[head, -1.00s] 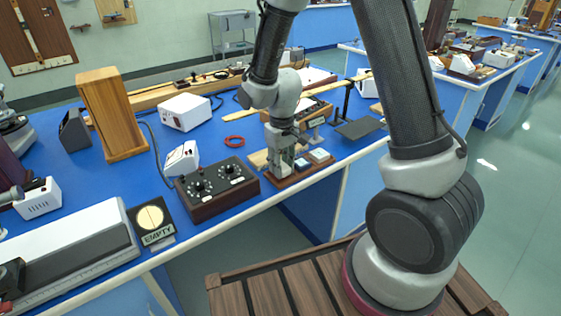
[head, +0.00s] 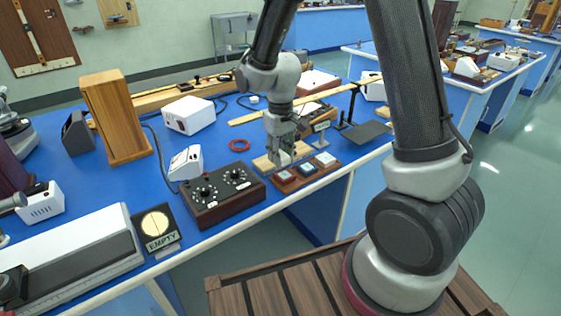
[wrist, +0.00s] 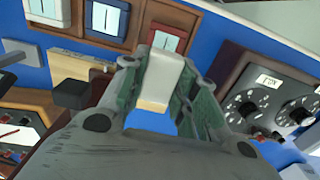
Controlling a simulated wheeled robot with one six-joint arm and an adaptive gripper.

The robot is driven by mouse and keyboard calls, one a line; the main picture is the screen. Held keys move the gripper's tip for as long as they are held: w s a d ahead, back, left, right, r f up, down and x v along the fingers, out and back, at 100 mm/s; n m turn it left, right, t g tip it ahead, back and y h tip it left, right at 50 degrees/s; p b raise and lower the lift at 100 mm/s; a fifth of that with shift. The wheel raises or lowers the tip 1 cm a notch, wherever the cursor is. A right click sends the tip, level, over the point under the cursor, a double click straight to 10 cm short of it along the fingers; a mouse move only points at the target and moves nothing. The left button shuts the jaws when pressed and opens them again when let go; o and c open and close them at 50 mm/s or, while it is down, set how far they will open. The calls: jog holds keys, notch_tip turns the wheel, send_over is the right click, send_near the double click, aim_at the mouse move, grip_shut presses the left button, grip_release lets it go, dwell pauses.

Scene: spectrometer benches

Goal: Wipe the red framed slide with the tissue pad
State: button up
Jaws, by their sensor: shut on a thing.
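The red framed slide (head: 285,177) lies at the left end of a brown wooden tray on the blue bench. It also shows in the wrist view (wrist: 168,42), partly covered by the pad. My gripper (head: 284,156) is just behind and above this slide, pointing down. In the wrist view my gripper (wrist: 160,82) is shut on the tissue pad (wrist: 166,72), a white block with a tan end. The pad appears apart from the slide. A dark framed slide (head: 306,169) and a pale framed slide (head: 325,159) sit to its right on the tray.
A dark control box with knobs (head: 222,195) stands close left of the tray. A light wooden block (head: 262,164) lies behind it. A small sign on a stand (head: 322,130) and a dark plate (head: 367,132) are at the right. A red ring (head: 239,145) lies farther back.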

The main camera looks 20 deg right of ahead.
jog(key=shift+r, duration=2.1)
jog(key=shift+s, duration=0.15)
